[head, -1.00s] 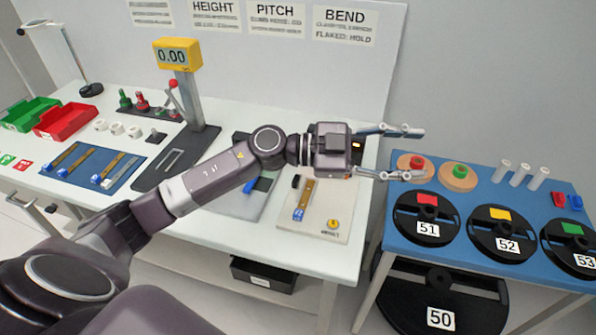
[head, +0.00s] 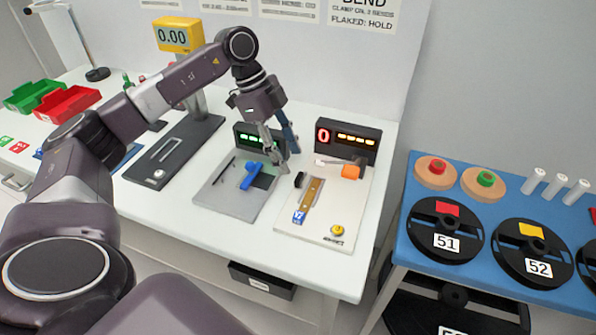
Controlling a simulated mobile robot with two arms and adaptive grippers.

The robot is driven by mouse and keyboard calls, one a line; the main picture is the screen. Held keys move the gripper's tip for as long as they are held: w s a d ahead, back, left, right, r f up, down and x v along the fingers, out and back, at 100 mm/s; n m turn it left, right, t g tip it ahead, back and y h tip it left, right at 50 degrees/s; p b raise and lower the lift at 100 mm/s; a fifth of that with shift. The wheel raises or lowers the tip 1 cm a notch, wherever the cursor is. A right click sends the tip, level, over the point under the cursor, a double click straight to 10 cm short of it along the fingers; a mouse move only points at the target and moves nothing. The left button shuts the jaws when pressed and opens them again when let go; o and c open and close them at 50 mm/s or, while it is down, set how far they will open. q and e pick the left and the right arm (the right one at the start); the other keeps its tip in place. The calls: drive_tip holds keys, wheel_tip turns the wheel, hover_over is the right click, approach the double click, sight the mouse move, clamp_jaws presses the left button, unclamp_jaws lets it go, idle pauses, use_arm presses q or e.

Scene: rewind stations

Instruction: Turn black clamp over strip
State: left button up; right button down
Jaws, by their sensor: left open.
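The black clamp (head: 299,180) is a small dark piece on the white board (head: 290,228). It stands just left of the brown strip (head: 312,191), beside it and not across it. The strip lies flat with a blue and white tag at its near end. My left gripper (head: 284,159) points down, open and empty, above and slightly left of the clamp, apart from it as far as I can tell. My right gripper is not in view.
An orange-ended lever (head: 350,172) and a display box with a red 0 (head: 348,139) stand behind the strip. A yellow button (head: 337,230) is at the board's near right. A grey board with a blue handle (head: 251,176) lies to the left.

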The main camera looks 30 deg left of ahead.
sight(299, 176)
use_arm(q)
drive_tip(key=x, duration=0.4)
drive_tip(key=shift+w+d+f, duration=0.15)
drive_tip(key=shift+f, duration=0.05)
drive_tip(key=shift+d+f, duration=0.2)
drive_tip(key=shift+f, duration=0.3)
drive_tip(key=c, duration=1.1)
drive_tip(key=shift+w, duration=0.1)
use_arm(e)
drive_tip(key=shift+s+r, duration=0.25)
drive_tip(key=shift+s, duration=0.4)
